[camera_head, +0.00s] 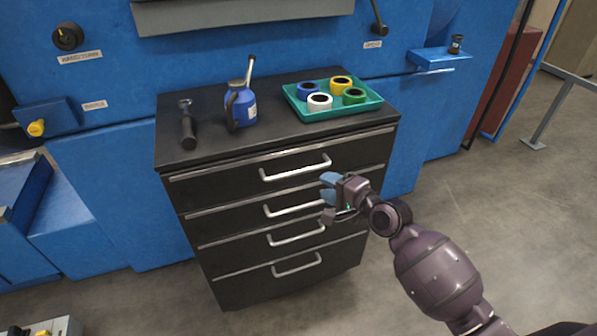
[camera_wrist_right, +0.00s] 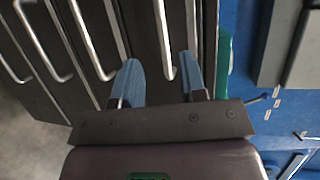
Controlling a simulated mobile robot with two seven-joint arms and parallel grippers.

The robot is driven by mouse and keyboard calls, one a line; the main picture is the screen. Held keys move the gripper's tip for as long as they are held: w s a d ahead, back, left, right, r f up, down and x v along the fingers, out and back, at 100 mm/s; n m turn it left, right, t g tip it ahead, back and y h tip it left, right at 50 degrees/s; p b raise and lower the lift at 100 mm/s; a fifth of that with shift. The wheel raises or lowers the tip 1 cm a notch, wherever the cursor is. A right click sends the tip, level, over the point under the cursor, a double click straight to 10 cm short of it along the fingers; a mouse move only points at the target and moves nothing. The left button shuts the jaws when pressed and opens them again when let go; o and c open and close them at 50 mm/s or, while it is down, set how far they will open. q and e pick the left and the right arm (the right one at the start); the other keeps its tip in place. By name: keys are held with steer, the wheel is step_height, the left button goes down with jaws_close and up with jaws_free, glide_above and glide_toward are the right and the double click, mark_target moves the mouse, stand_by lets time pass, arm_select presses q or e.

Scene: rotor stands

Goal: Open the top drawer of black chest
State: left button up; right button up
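The black chest (camera_head: 185,225) stands against the blue machine, its drawers flush and shut. The top drawer (camera_head: 220,183) has a silver bar handle (camera_head: 295,170), with other handled drawers below it. My right gripper (camera_head: 328,189) is in front of the chest's right side, to the right of and slightly below the top handle. In the right wrist view its blue fingers (camera_wrist_right: 160,80) are apart and empty. The top handle (camera_wrist_right: 163,40) shows ahead, between the finger directions, with no contact visible. My left gripper is not in view.
On the chest top are a hammer-like tool (camera_head: 187,125), a blue oil can (camera_head: 243,107) and a green tray (camera_head: 335,111) holding several coloured rings. Bare floor (camera_head: 480,200) lies to the right. A metal railing (camera_head: 555,105) stands at the far right.

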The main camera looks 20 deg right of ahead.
mark_target(301, 172)
arm_select(q)
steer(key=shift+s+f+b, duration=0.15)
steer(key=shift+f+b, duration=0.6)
steer(key=shift+b, duration=0.15)
arm_select(e)
steer(key=x, duration=1)
steer(key=shift+w+a, duration=0.2)
steer(key=shift+w, duration=0.05)
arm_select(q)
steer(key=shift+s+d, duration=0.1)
arm_select(e)
jaws_close()
